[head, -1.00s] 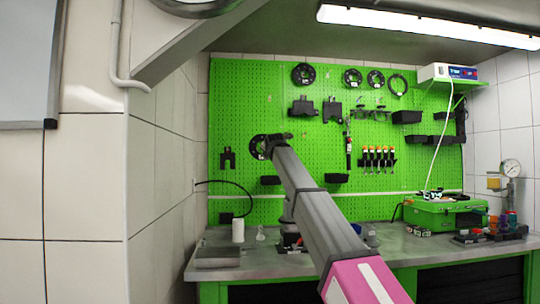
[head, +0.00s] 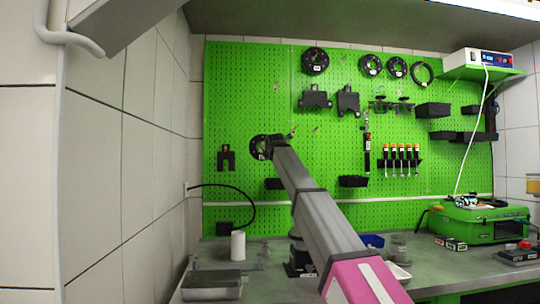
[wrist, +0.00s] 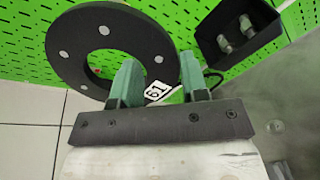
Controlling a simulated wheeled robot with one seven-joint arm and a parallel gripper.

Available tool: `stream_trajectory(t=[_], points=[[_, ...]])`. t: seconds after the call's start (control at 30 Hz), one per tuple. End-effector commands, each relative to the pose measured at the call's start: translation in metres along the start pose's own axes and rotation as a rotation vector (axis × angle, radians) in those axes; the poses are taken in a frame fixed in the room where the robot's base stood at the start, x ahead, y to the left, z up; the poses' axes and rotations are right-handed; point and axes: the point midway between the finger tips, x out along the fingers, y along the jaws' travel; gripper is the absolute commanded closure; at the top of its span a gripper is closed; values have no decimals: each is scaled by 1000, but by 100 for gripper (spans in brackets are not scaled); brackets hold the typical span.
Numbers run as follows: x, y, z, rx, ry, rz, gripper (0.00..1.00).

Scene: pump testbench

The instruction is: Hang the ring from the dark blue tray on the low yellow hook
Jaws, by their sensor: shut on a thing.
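A flat black ring (wrist: 62,42) with grey dots and a white number label is in my gripper (wrist: 160,70) in the wrist view. Both green fingers are at the ring's labelled edge. The ring also shows in the head view (head: 257,148), at the far end of my arm, in front of the left part of the green pegboard. The dark blue tray (head: 372,240) is on the bench, partly hidden behind my arm; I see no ring in it. Small hooks show on the pegboard, but I cannot make out which is the low yellow one.
Several other black rings (head: 315,61) hang high on the green pegboard (head: 240,90). A black bin (wrist: 262,28) with two metal fittings is right of the ring in the wrist view. A black cable (head: 252,205) curves at the lower left. A white cylinder (head: 238,245) stands on the bench.

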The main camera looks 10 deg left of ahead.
Motion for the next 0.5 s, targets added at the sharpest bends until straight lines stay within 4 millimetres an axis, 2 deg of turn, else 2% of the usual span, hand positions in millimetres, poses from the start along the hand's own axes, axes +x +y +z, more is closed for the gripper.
stream_trajectory(t=[0.5], points=[[17,2,2,0,-1,1,100]])
